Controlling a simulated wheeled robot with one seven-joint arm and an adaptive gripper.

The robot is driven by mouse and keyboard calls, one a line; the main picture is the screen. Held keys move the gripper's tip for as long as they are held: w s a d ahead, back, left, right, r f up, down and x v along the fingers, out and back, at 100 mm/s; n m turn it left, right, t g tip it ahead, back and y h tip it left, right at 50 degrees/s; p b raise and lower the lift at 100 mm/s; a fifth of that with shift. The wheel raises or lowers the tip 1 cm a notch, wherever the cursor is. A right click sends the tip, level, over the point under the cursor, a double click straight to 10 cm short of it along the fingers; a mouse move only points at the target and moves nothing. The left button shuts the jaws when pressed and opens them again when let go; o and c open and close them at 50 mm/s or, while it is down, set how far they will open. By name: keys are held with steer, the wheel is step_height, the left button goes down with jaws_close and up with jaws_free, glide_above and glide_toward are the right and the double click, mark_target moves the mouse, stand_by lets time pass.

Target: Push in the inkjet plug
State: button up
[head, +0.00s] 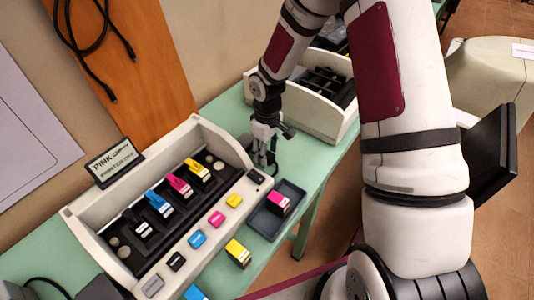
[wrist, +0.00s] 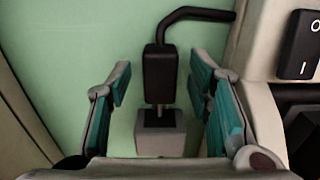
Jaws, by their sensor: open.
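The black plug (wrist: 160,75) shows in the middle of the wrist view, with a thick black cable bending off its top to the right. A short pin shows below the plug, between it and a grey socket block (wrist: 160,138) with a dark top; how deep the pin sits cannot be told. My gripper (head: 264,158) is at the right end of the printer in the head view. In the wrist view my open gripper (wrist: 161,85) has its teal-padded fingers on either side of the plug, with gaps at both sides.
The white printer (head: 215,130) holds several ink cartridges in a row, with coloured buttons along its front. Its black power switch (wrist: 302,42) is right of the plug. A dark tray (head: 262,220) with a magenta cartridge sits nearby. A white box (head: 325,118) stands behind my gripper.

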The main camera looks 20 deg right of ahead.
steer(key=shift+f, duration=0.6)
jaws_close()
steer(key=shift+w+a+f+b, duration=0.1)
steer(key=shift+w+a+b, duration=0.3)
steer(key=shift+w, duration=0.2)
steer(key=shift+w+a+b, duration=0.35)
steer(key=shift+w, duration=0.25)
steer(key=shift+w+a, duration=0.2)
steer(key=shift+w, duration=0.05)
jaws_free()
steer(key=shift+a, duration=0.1)
